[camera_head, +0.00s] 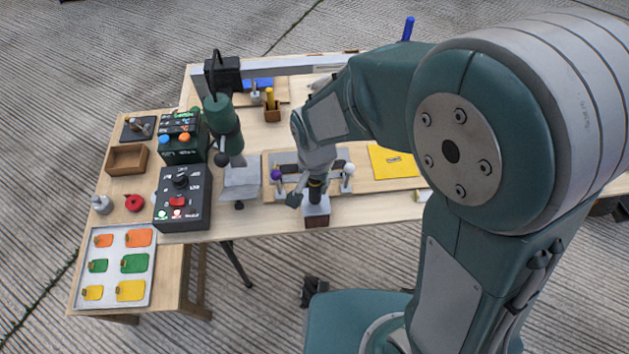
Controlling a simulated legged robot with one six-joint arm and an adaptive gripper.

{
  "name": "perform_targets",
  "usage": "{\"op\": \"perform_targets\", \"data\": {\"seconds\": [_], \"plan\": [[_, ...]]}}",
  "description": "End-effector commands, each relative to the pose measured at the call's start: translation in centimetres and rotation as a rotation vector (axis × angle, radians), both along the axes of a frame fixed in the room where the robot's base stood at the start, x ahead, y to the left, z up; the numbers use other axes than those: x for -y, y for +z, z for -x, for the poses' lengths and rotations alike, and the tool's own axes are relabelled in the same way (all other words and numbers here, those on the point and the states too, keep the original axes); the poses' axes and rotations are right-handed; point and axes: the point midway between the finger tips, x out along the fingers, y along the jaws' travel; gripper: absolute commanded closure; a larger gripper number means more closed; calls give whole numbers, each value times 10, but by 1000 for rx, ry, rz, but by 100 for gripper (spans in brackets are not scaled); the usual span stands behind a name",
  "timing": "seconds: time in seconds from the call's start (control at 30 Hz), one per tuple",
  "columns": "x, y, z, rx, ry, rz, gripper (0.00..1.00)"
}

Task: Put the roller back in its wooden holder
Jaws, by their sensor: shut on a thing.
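My gripper (314,190) is over the front part of the table, pointing down. It is shut on the roller, whose dark handle with a yellowish band shows between the fingers. Below the handle, a light grey part with a dark red-brown lower end (317,221), seemingly the roller's head, overlaps the table's front edge. I cannot tell whether it touches the table. A small brown wooden block (272,116) with yellow upright pieces stands farther back, left of my arm. An open wooden tray (126,168) lies on the left table. I cannot tell which wooden piece is the roller's holder.
Behind my gripper is a board with a purple knob (277,175) and a white knob (348,170). A yellow sheet (392,161) lies right. My arm hides the right side.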

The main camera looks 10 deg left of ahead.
Motion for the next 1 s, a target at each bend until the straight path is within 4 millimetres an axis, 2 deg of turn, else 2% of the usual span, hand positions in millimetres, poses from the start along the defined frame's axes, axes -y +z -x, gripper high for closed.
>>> {"op": "perform_targets", "data": {"seconds": [0.63,0.97,1.0], "plan": [[1,-15,0,0,0,0,100],[1,-16,0,1,0,-1,100],[1,-16,0,1,0,-1,51]]}}
